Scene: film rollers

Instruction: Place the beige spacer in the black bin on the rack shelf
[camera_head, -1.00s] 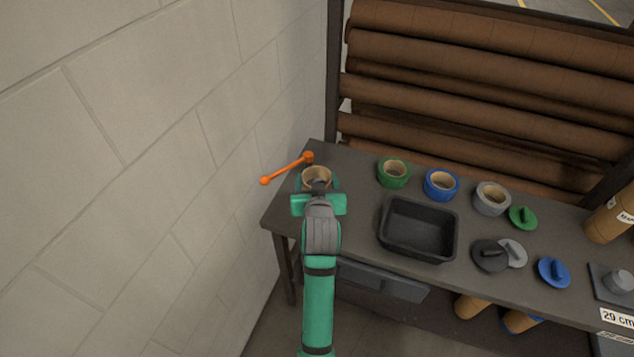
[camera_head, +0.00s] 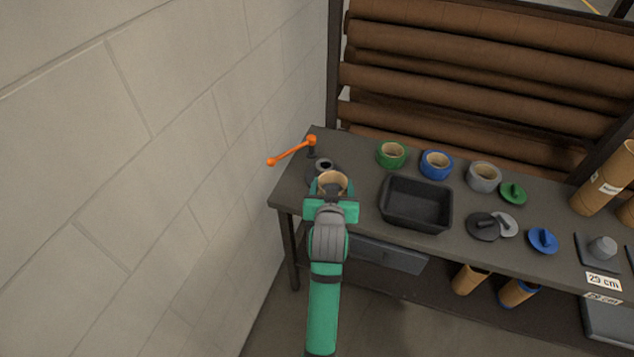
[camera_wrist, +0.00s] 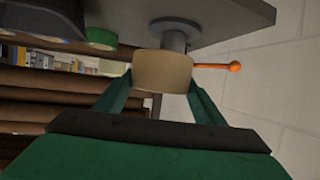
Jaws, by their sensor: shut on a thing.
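My gripper (camera_head: 331,190) is shut on the beige spacer (camera_head: 332,179), a short open ring, at the left end of the table. In the wrist view the spacer (camera_wrist: 161,72) sits between the two green fingers, in front of a grey post with a wider round base. In the head view the spacer is near the dark post (camera_head: 324,166) with the orange crank handle (camera_head: 292,151). The black bin (camera_head: 416,204) stands on the table just right of my gripper and looks empty.
Green (camera_head: 391,154), blue (camera_head: 436,164) and grey (camera_head: 484,176) rings stand behind the bin. Flat lids, including a black one (camera_head: 483,226), lie to its right. A block wall (camera_head: 150,150) is close on the left. Brown rolls fill the rack behind.

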